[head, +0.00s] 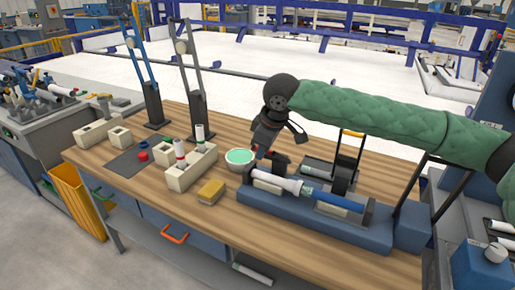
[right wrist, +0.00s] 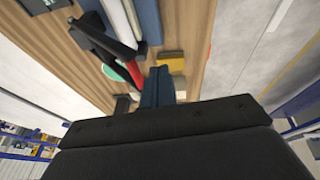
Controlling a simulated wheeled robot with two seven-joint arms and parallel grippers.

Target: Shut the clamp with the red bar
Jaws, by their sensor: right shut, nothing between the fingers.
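The red bar (right wrist: 135,73) shows in the right wrist view at the end of a dark clamp arm (right wrist: 110,45). My left gripper is out of view.
A white-and-blue pipe (head: 300,187) lies along the blue fixture (head: 310,222). A second clamp with a yellow bar (head: 353,133) stands raised behind it. A green bowl (head: 239,156), a yellow sponge (head: 211,193) and a beige pipe holder (head: 185,168) are to the left.

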